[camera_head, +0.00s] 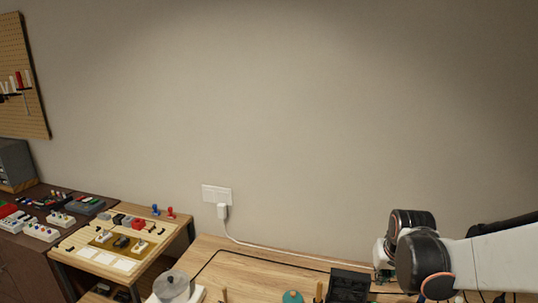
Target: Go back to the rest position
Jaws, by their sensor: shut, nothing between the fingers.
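My arm comes in from the right edge of the head view, with a white link and dark round joints at the lower right. The joints are over the right part of the wooden workbench (240,262). My gripper does not show in this view; the end of the arm is hidden behind the joints or below the lower edge.
A black box-like item (348,285), a teal round item (292,297) and a grey round device (173,287) stand on the workbench. A side table (70,262) with small parts is at left. A white plug (223,211) and its cable are on the wall.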

